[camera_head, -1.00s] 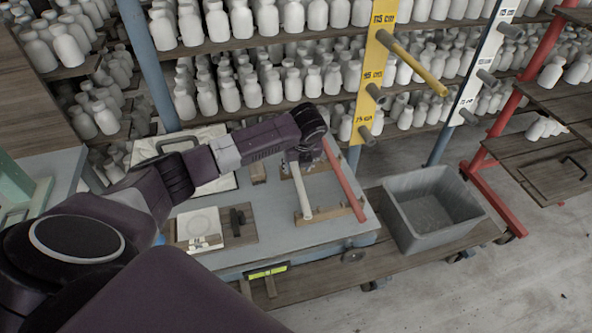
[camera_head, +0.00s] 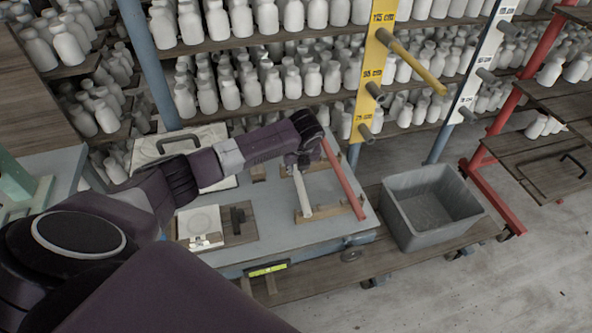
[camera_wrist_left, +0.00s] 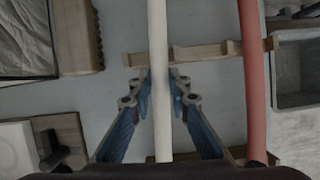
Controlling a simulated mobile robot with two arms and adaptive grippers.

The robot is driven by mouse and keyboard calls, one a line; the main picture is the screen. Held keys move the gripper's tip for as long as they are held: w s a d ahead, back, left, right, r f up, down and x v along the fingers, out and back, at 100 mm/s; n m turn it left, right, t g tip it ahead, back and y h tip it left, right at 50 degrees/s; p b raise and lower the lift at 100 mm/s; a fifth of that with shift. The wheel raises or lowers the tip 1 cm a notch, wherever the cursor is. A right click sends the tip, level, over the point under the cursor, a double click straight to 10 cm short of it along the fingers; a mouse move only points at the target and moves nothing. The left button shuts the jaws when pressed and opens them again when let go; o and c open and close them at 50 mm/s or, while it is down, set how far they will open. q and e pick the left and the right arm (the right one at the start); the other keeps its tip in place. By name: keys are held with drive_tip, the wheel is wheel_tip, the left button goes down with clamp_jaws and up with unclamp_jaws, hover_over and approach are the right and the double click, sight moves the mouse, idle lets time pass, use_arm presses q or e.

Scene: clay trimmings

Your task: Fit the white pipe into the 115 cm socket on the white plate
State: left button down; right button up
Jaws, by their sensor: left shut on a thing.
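The white pipe (camera_head: 304,195) lies on wooden rests on the grey cart, beside a red pipe. My left gripper (camera_head: 301,162) is over it, seen from behind and partly hidden by its own wrist. In the left wrist view, the blue fingers (camera_wrist_left: 161,80) stand on both sides of the white pipe (camera_wrist_left: 157,40) and are shut on it. The white plate (camera_head: 486,62) stands upright at the upper right with several grey stub sockets. Its top socket (camera_head: 511,30) is by a small label that I cannot read surely. My right gripper is not in view.
The red pipe (camera_head: 342,180) lies close on the right. A yellow plate (camera_head: 372,75) with a long yellow pipe (camera_head: 415,66) jutting out stands left of the white plate. A grey bin (camera_head: 433,205) is right of the cart. Shelves of white bottles (camera_head: 260,90) fill the back.

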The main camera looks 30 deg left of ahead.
use_arm(q)
drive_tip(key=shift+r, duration=0.1)
wheel_tip(320, 180, up, 20)
drive_tip(key=b, duration=0.3)
